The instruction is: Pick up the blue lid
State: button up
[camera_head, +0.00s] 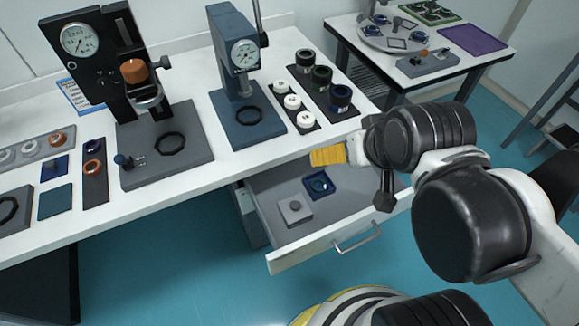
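Two blue pieces could be the lid, and I cannot tell which is meant. One is a dark-blue square piece with a round feature (318,185), lying in the open drawer (270,186). The other is a small blue square piece with a dark raised middle (54,168), on the bench at far left.
A grey knobbed block (295,208) lies beside the blue piece in the drawer. The drawer handle (357,238) sticks out in front. Two gauge stands (165,140) (246,120) and racks of round parts (328,90) stand on the white bench. A second table (345,30) stands behind right.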

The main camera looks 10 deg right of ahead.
aim_at(57, 168)
jog(key=i+j+u, duration=0.15)
jog(key=j, duration=0.3)
jog(key=j+u, duration=0.15)
jog(key=j, duration=0.3)
jog(key=i+j+u, duration=0.15)
jog(key=j, duration=0.3)
jog(key=i+j+u, duration=0.15)
jog(key=j, duration=0.25)
jog(key=i+j+u, duration=0.15)
jog(key=j, duration=0.25)
jog(key=i+j+u, duration=0.3)
jog(key=i+j, duration=0.15)
jog(key=j, duration=0.25)
